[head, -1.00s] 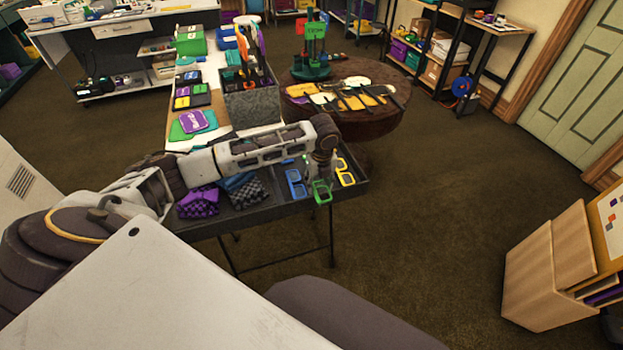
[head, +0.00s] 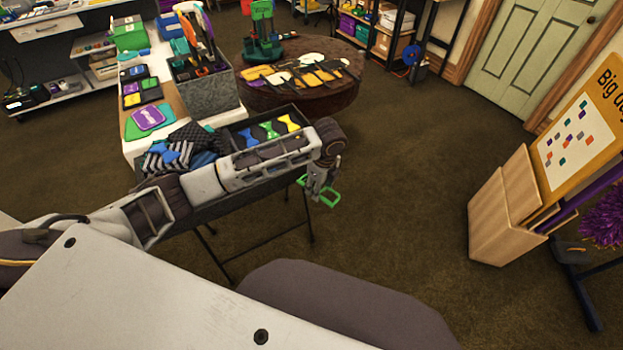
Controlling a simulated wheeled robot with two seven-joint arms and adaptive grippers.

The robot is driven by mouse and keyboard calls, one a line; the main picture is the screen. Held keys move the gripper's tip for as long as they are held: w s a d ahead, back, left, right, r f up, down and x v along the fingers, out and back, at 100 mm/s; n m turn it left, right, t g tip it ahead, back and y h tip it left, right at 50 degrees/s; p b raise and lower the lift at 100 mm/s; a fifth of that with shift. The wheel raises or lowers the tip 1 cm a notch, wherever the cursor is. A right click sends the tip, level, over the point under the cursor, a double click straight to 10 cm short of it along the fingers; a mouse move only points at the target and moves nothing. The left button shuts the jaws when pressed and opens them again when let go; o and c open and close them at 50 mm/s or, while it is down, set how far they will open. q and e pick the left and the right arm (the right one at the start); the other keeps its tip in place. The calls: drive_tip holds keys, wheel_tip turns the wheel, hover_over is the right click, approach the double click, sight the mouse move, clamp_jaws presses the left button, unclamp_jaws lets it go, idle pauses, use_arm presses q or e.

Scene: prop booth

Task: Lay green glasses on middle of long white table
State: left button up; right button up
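My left gripper (head: 320,188) is at the end of the arm that comes in from the left. It is shut on the green glasses (head: 332,199), a bright green frame held in the air over the floor, just right of the dark tray. The fingertips are partly hidden by the wrist. The long white table (head: 133,149) stands at the left, behind the tray. Its visible top holds coloured items, and part of its near end is hidden by the tray and clothing. My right gripper is not in view.
The dark tray on thin legs holds bow ties (head: 268,129) and patterned cloths (head: 168,157); my arm covers part of it. A round brown table (head: 300,97) is behind. Open floor lies right, before a wooden stand (head: 500,215).

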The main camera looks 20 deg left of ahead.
use_arm(q)
drive_tip(key=shift+s+d+f+n, duration=0.1)
drive_tip(key=shift+s+f+n, duration=0.15)
drive_tip(key=shift+n, duration=0.25)
drive_tip(key=shift+s+d+f+n, duration=0.1)
drive_tip(key=shift+f+n, duration=0.15)
drive_tip(key=shift+n, duration=0.25)
drive_tip(key=n, duration=0.1)
drive_tip(key=s+f+n, duration=0.1)
drive_tip(key=n, duration=0.1)
drive_tip(key=shift+a+f, duration=0.2)
drive_tip(key=shift+f, duration=0.1)
drive_tip(key=shift+s+a+f+n+g, duration=0.15)
drive_tip(key=shift+f+n, duration=0.15)
drive_tip(key=shift+n, duration=0.2)
drive_tip(key=shift+s+a+f+n+g, duration=0.15)
drive_tip(key=shift+f+n, duration=0.1)
drive_tip(key=shift+n, duration=0.25)
drive_tip(key=s+a+f+n+g+h, duration=0.1)
drive_tip(key=s+a+f+n, duration=0.4)
drive_tip(key=n, duration=1)
wheel_tip(320, 180, down, 2)
drive_tip(key=shift+s+a+f+n+p, duration=0.15)
drive_tip(key=shift+s+n+p, duration=0.15)
drive_tip(key=shift+p, duration=0.05)
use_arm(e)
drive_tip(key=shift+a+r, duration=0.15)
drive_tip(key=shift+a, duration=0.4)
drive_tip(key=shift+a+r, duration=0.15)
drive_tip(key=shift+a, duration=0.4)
